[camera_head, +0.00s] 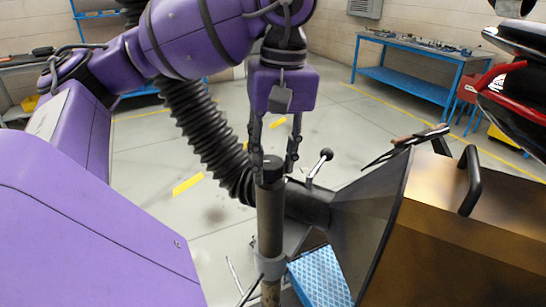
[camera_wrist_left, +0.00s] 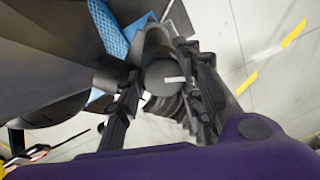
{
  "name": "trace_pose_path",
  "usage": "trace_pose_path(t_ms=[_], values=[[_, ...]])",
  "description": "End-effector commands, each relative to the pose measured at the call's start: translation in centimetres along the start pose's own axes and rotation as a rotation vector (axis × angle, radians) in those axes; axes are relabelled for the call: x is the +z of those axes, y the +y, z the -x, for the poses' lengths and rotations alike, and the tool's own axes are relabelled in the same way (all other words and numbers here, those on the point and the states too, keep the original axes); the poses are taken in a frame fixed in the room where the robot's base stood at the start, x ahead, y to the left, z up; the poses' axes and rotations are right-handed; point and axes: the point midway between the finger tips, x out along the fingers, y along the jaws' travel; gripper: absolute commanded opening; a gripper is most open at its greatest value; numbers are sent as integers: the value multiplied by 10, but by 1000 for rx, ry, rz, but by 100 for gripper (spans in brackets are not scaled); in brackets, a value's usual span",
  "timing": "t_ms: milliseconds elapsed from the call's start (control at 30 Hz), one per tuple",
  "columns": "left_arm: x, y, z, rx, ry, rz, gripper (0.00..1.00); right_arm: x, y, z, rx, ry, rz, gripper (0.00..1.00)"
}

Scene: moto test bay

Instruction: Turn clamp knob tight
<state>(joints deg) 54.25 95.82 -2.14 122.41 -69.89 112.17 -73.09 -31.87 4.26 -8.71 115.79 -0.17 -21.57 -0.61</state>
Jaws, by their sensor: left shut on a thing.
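The clamp knob (camera_head: 269,172) is a dark round cap on top of an upright grey post. In the left wrist view the knob (camera_wrist_left: 165,76) shows from above, with a short white line on its top face. My left gripper (camera_head: 273,160) comes down from above, its two black fingers on either side of the knob and shut on it. In the left wrist view the fingers of my left gripper (camera_wrist_left: 162,88) also flank the knob. The finger contacts are partly hidden. My right gripper is out of view.
A black hose (camera_head: 198,125) leads to a dark funnel hood (camera_head: 365,220) right of the post. A ball-ended lever (camera_head: 318,166) stands close beside the knob. A blue patterned pad (camera_head: 320,276) lies below. A blue workbench (camera_head: 420,62) stands at the back, with open floor before it.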

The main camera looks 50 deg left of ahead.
Motion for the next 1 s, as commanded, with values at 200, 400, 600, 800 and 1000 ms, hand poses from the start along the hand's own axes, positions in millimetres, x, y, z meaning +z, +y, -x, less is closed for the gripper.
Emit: trace_pose_path(t_ms=[200,400,600,800,1000], values=[[0,2,2,12,6,-31,8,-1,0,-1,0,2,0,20],[0,2,2,12,6,-36,8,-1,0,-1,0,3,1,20],[0,2,2,12,5,-35,36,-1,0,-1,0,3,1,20],[0,1,1,8,4,-36,50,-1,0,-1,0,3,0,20],[0,1,1,4,3,-36,50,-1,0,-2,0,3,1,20]])
